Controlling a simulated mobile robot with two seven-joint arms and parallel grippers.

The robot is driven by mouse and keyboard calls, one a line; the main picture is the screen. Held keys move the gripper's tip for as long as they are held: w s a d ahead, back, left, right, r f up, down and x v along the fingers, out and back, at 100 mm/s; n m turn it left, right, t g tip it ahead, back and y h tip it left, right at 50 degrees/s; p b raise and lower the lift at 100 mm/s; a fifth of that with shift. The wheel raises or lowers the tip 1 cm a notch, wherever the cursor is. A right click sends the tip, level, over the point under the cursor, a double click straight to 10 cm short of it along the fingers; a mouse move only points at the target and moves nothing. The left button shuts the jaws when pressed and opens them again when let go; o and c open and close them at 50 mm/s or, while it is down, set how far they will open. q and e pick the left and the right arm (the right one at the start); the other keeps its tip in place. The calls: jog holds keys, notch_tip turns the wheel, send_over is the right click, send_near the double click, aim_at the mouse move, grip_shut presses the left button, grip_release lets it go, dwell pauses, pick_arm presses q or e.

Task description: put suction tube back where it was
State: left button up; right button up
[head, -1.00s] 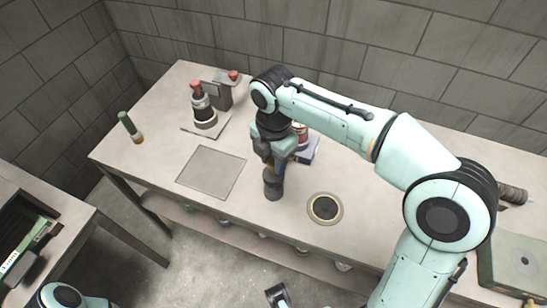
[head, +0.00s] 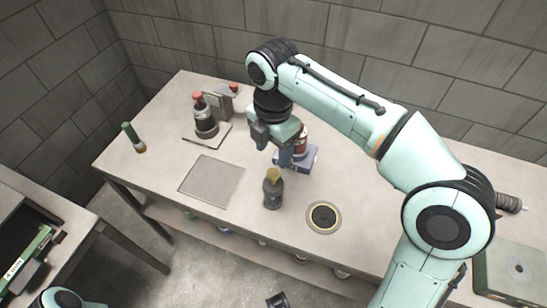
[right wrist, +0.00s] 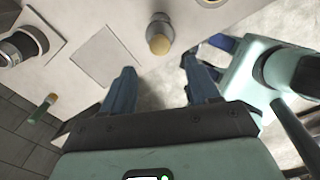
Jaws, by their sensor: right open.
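I take the dark cylinder with a tan top (head: 273,190) to be the suction tube, though I cannot be sure. It stands upright on the table near the front edge, between a square plate and a round ring. It also shows in the right wrist view (right wrist: 160,36). My right gripper (head: 284,157) is open and empty, above and behind the tube and apart from it. Its two blue fingers (right wrist: 160,88) are spread in the right wrist view. Part of what looks like my left gripper (right wrist: 214,56) shows there; its jaws are unclear.
A square plate (head: 211,181) and a round ring (head: 323,204) flank the tube. A red-capped device (head: 205,121) and green tube (head: 132,137) stand left. A blue-based item (head: 308,155) is behind my gripper. A ribbed roll (head: 508,202) and greenish box (head: 512,272) are right.

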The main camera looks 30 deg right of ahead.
jog(key=shift+r+p, duration=0.4)
jog(key=shift+r, duration=1.5)
